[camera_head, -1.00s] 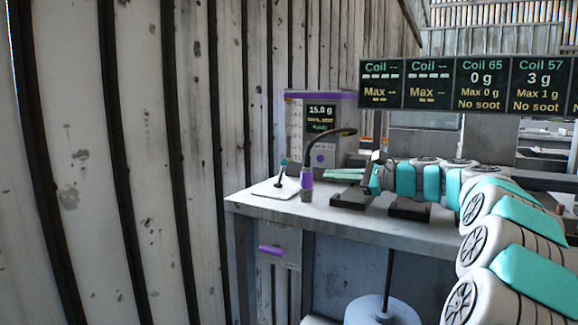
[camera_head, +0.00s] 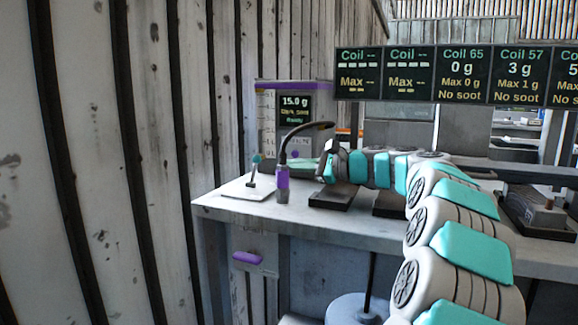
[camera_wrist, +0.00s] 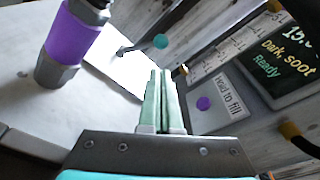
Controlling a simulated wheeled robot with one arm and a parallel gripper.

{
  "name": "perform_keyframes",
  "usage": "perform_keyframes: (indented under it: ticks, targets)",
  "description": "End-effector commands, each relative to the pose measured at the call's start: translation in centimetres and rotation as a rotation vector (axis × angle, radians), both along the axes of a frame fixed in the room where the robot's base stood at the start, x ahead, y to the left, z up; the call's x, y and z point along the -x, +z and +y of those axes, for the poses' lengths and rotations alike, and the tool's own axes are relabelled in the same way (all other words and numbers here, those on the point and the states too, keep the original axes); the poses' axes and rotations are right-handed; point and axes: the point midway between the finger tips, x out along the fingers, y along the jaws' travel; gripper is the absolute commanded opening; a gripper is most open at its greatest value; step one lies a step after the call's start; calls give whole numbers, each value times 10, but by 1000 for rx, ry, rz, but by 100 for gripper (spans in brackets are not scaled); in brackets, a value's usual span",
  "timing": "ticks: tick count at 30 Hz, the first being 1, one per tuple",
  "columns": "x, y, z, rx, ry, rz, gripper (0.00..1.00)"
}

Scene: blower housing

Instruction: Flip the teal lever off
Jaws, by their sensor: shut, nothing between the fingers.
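The teal lever is a dark stalk with a teal knob (camera_head: 257,158), leaning a little right on a white plate (camera_head: 246,190) at the bench's left end. In the wrist view the teal knob (camera_wrist: 160,41) shows just beyond my fingertips, with its stalk running left to the white plate (camera_wrist: 130,75). My gripper (camera_head: 299,164) is to the right of the lever in the head view, partly behind the purple-collared post. In the wrist view my gripper (camera_wrist: 160,72) has its pale green fingers together and empty. A gap to the knob seems to remain.
A purple-collared post with a black gooseneck (camera_head: 282,185) stands between lever and gripper in the head view; its purple collar (camera_wrist: 73,38) is at upper left in the wrist view. Behind is a machine with a display (camera_head: 294,110) reading 15.0 g. A ribbed wall is left.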

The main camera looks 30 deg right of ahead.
Motion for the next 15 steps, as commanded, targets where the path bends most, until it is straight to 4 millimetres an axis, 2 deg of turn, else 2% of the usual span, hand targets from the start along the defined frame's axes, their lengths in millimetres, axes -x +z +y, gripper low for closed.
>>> perform_keyframes:
  ticks: [6, 15]
  targets:
    - [-34, -6, 21, 0, -1, 2, 0]
    - [-61, -8, 39, 1, 1, 2, 0]
